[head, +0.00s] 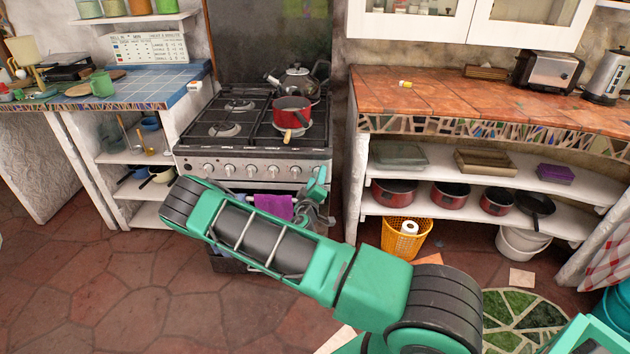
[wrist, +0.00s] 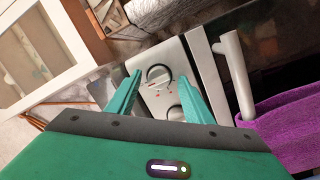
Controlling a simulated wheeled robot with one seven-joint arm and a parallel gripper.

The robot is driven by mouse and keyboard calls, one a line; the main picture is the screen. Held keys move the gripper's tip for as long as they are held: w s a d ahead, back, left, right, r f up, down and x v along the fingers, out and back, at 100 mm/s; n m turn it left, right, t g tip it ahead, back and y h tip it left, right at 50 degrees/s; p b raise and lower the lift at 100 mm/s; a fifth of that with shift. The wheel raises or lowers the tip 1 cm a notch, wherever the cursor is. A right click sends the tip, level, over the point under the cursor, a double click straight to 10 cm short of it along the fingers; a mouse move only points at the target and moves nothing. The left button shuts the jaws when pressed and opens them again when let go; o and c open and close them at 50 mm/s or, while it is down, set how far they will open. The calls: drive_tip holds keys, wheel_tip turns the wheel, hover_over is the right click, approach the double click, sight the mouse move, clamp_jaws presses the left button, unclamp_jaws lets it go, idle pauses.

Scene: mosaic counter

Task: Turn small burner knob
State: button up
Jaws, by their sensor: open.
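The stove (head: 250,140) has a row of several round knobs (head: 251,171) along its pale front panel. In the wrist view, a round knob (wrist: 159,76) with a dark rim and a pale grip bar shows between my fingertips in the picture; red marks lie beside it. A second knob (wrist: 176,113) shows partly, near my right finger. My gripper (wrist: 156,72) is open with its green fingers spread to either side of the first knob. I cannot tell whether they touch it or the panel. In the head view my gripper (head: 317,187) is just below the panel's right end.
A purple towel (head: 273,205) hangs on the oven handle, close to my gripper; the handle (wrist: 236,75) shows in the wrist view. A red pot (head: 291,112) and a kettle (head: 299,82) stand on the hob. Shelving (head: 352,170) stands to the right.

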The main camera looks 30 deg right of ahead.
drive_tip(key=c, duration=1)
drive_tip(key=shift+a+f+n, duration=0.1)
drive_tip(key=shift+n, duration=0.3)
drive_tip(key=n, duration=0.5)
drive_tip(key=shift+f+t, duration=0.15)
drive_tip(key=shift+t, duration=0.15)
drive_tip(key=n+t, duration=0.1)
drive_tip(key=n, duration=0.5)
drive_tip(key=shift+s+f, duration=0.1)
drive_tip(key=shift+n, duration=0.4)
drive_tip(key=o, duration=1)
